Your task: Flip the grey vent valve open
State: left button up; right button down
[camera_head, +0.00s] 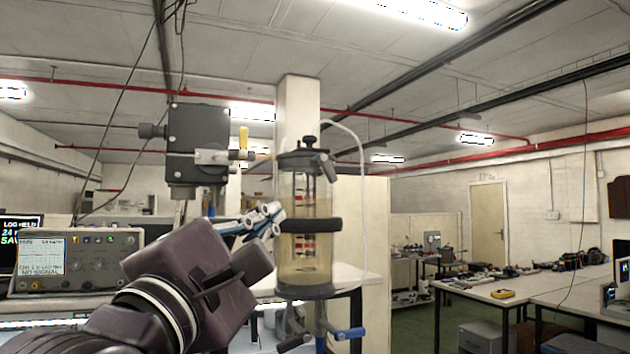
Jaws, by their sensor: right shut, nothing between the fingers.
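A clear upright cylinder (306,262) holds yellowish liquid, with a dark clamp ring around its middle. On its dark lid, below a black knob (310,142), a short grey lever (323,161) slants down to the right; it looks like the grey vent valve. My right gripper (268,217) is shut and empty. It overlaps the cylinder's left edge near the clamp ring, well below the lid; I cannot tell whether it touches. My left gripper is not in view.
A thin tube (362,200) loops from the lid down the right side. An oscilloscope (75,262) is at the left. Workbenches (480,292) stand at the right.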

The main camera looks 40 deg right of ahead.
aim_at(327, 168)
jog(key=p+x, duration=0.2)
jog(key=x, duration=0.1)
jog(key=s+p+x, duration=0.1)
jog(key=p+x, duration=0.1)
jog(key=x, duration=0.2)
jog(key=p+x, duration=0.2)
jog(key=x, duration=0.2)
jog(key=shift+s+d+r, duration=0.15)
jog(key=shift+d+r, duration=0.25)
jog(key=shift+s+d+r+p, duration=0.15)
jog(key=shift+s+d+p, duration=0.1)
jog(key=shift+d, duration=0.1)
jog(key=shift+s+d+r+p, duration=0.1)
jog(key=shift+d+r+p, duration=0.1)
jog(key=shift+d, duration=0.2)
jog(key=shift+w+f, duration=0.1)
jog(key=shift+w, duration=0.05)
jog(key=shift+a, duration=0.15)
